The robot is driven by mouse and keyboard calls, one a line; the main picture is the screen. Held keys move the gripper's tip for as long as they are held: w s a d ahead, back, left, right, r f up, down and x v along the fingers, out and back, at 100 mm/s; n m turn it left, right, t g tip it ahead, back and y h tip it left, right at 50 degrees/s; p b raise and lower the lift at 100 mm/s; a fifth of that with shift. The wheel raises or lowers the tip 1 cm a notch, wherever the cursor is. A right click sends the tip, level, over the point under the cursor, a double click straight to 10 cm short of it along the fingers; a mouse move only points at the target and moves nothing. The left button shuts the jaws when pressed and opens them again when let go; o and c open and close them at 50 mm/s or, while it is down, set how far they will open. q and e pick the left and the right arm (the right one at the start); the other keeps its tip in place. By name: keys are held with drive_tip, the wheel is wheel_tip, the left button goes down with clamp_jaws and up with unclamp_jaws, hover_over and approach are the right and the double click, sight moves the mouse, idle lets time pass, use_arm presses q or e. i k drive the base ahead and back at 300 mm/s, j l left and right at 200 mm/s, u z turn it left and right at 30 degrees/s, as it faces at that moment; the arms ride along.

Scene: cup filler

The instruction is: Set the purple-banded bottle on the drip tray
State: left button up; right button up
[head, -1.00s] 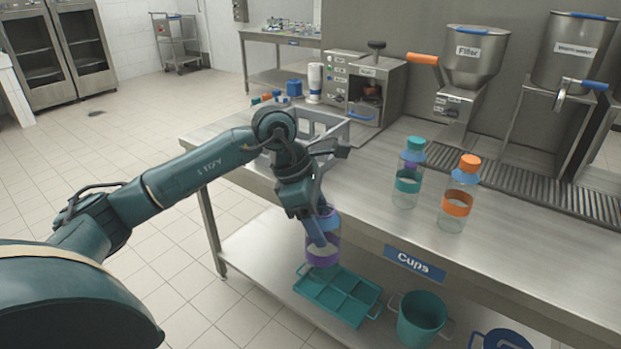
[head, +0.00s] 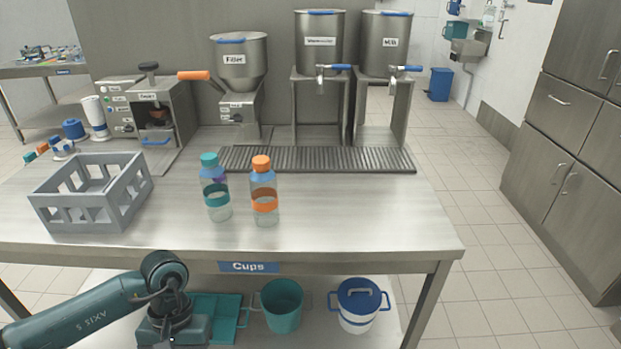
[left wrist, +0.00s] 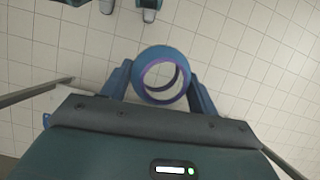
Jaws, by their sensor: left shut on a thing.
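My left gripper (left wrist: 160,78) is shut on the purple-banded bottle (left wrist: 162,53). In the left wrist view I look down along it and see a blue ring with a purple edge between the two fingers, with tiled floor behind. In the head view my left arm is at the lower left, in front of the table and below its top; the fingers and the held bottle are out of sight there. The drip tray (head: 318,159) is a long ribbed metal grate at the back of the table, under the dispensers. My right gripper is in neither view.
A teal-banded bottle (head: 216,190) and an orange-banded bottle (head: 264,192) stand in front of the tray's left part. A grey crate (head: 92,205) sits at the left. The table (head: 360,220) is clear at the right. Taps (head: 320,79) overhang the tray.

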sight(383, 158)
drive_tip(key=i+l, duration=0.1)
drive_tip(key=l, duration=0.3)
drive_tip(key=i+l+u, duration=0.1)
drive_tip(key=l, duration=0.35)
drive_tip(key=l+u, duration=0.15)
drive_tip(key=l, duration=0.55)
drive_tip(key=l+u, duration=0.15)
drive_tip(key=l, duration=0.55)
drive_tip(key=l+u, duration=0.15)
drive_tip(key=l, duration=0.55)
drive_tip(key=k+l+u, duration=0.15)
drive_tip(key=l, duration=0.5)
drive_tip(key=l+u, duration=0.15)
drive_tip(key=l, duration=0.3)
drive_tip(key=i+l+u, duration=0.1)
drive_tip(key=l, duration=0.4)
drive_tip(key=i+l, duration=0.1)
drive_tip(key=l, duration=0.2)
drive_tip(key=i+l+u, duration=0.15)
drive_tip(key=l, duration=0.45)
